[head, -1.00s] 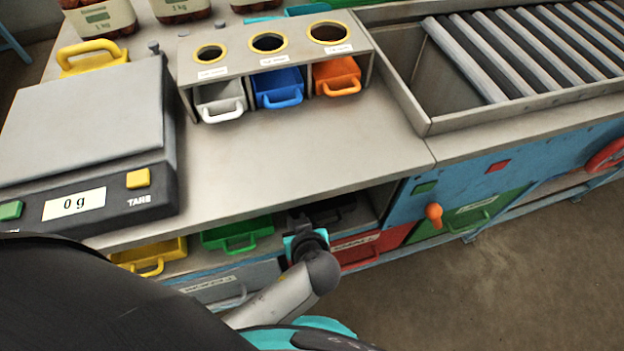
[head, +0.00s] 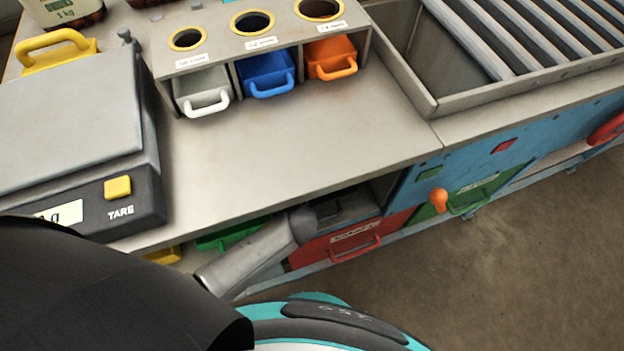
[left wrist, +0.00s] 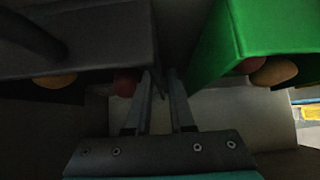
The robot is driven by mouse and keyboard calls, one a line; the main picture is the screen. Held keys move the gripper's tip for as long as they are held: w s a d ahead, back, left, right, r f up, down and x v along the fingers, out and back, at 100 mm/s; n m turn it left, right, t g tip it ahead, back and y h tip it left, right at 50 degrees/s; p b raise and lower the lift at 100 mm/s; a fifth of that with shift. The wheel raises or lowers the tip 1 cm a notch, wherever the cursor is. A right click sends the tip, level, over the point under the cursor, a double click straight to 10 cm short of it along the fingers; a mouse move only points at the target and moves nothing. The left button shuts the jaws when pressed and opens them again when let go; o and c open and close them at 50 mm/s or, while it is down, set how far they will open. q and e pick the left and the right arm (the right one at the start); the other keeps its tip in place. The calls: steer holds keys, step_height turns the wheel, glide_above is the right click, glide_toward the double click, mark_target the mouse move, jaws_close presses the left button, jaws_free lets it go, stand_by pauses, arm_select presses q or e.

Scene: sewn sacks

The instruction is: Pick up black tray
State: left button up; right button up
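The black tray (left wrist: 80,40) fills the upper left of the left wrist view, dark grey in the shade. In the head view a dark part of it (head: 328,210) shows under the worktop edge, mostly hidden. My left gripper (left wrist: 160,85) points in beside the black tray's side wall, its two fingers apart with a narrow gap between them. I cannot tell whether a finger touches the tray. In the head view the gripper itself is hidden under the worktop, with only the grey arm link showing. My right gripper is not in view.
A green tray (left wrist: 260,30) is close on the other side of my left gripper. Round reddish and tan items show by both trays. The worktop (head: 290,150) overhangs the shelf. A red drawer (head: 350,240) is below; a scale (head: 70,120) stands above left.

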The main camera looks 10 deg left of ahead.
arm_select(q)
jaws_close()
steer(key=shift+r, duration=0.1)
stand_by(1.2)
